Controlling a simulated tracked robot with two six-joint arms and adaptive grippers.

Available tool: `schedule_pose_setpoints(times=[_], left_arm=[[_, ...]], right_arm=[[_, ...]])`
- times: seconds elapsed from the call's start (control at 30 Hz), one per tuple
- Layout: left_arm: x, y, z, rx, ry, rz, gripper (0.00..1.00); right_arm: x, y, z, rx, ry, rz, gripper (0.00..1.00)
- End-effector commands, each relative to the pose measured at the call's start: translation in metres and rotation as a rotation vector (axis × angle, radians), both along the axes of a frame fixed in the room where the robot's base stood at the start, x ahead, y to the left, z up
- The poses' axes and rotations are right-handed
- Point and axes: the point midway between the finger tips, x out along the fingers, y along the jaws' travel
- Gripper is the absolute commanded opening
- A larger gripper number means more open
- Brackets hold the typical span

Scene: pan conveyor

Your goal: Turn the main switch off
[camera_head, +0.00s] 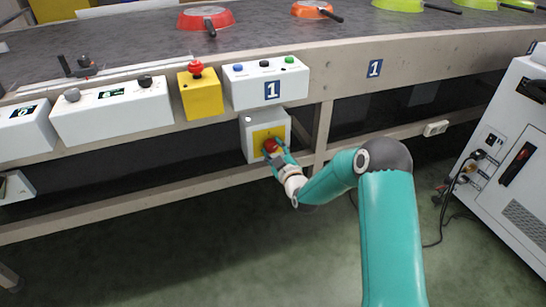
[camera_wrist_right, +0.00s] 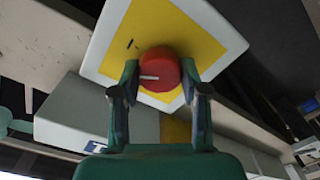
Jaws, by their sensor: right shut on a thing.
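The main switch is a red round knob (camera_head: 270,146) on a yellow plate on a white box (camera_head: 253,119) under the conveyor's front edge. In the right wrist view the red knob (camera_wrist_right: 160,70) carries a white mark on its face, and the yellow plate (camera_wrist_right: 195,40) lies behind it. My right gripper (camera_head: 276,156) is at the box, and its fingers (camera_wrist_right: 160,88) are shut on the knob, one on each side. My left gripper is not in view.
A yellow box with a red button (camera_head: 200,95) and a white control box (camera_head: 266,84) sit above the switch. Red (camera_head: 205,19), orange (camera_head: 311,9) and green pans lie on the conveyor. A white cabinet (camera_head: 510,160) stands at right. The floor in front is clear.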

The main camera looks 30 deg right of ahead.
Motion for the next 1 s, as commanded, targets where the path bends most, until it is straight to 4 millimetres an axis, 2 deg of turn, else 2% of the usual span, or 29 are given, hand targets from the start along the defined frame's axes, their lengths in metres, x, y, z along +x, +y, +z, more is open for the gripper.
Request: schedule_pose_setpoints(times=[0.03, 0.5, 0.8, 1.0], left_arm=[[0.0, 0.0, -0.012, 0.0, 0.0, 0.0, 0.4], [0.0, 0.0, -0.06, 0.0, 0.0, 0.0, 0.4], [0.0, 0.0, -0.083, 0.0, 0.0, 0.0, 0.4], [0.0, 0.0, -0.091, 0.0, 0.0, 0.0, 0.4]], right_arm=[[0.001, 0.002, -0.005, -0.046, 0.009, 0.005, 0.1], [0.001, 0.004, -0.005, -0.479, 0.113, 0.008, 0.1], [0.001, 0.005, -0.005, -0.747, 0.179, 0.01, 0.1], [0.001, 0.006, -0.004, -0.889, 0.215, 0.012, 0.1]])
